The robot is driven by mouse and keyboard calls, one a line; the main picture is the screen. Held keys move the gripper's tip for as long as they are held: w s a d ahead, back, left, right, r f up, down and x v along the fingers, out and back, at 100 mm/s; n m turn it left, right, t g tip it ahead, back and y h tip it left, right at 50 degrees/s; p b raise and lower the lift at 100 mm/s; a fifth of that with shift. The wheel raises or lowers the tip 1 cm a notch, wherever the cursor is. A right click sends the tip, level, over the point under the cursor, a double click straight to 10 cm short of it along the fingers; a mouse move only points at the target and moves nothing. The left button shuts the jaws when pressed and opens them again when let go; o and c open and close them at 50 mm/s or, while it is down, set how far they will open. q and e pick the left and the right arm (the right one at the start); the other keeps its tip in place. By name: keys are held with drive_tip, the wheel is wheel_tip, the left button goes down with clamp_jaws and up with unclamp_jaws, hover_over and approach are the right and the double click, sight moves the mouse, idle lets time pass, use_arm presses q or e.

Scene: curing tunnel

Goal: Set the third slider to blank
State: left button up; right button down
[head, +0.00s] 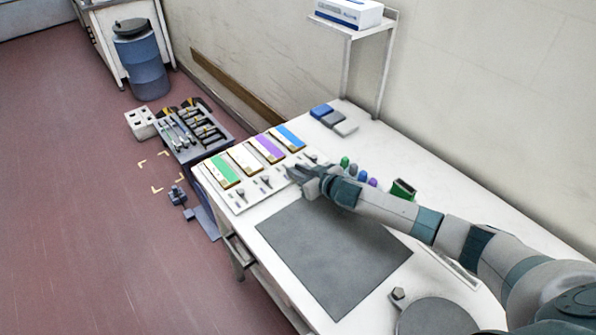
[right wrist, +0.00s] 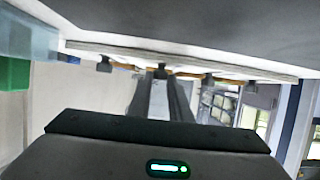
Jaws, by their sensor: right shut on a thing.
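A white slider panel (head: 247,205) lies at the far left end of the table. It has a row of colored windows: green (head: 224,171), blank white (head: 245,159), purple (head: 267,148) and blue (head: 289,137). Small knobs sit below them, the first (head: 240,192) and second (head: 265,181) in plain view. My right gripper (head: 292,173) is at the third knob, below the purple window, and hides it in the head view. In the right wrist view its fingers (right wrist: 161,100) are shut on that dark third knob (right wrist: 160,72). My left gripper is not in view.
A dark grey mat (head: 335,255) lies in front of the panel. Small green, blue and purple pieces (head: 358,171) stand beside my right forearm. Blue and grey blocks (head: 333,119) lie behind the panel. A shelf (head: 352,30) with a box stands at the back.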

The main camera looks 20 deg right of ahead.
drive_tip(key=shift+w+a, duration=0.2)
drive_tip(key=shift+w, duration=0.3)
drive_tip(key=shift+w+a, duration=0.2)
drive_tip(key=shift+w, duration=0.3)
drive_tip(key=c, duration=1.6)
unclamp_jaws()
drive_tip(key=shift+s, duration=0.1)
drive_tip(key=shift+b+v, duration=2.2)
drive_tip(key=shift+v, duration=6.5)
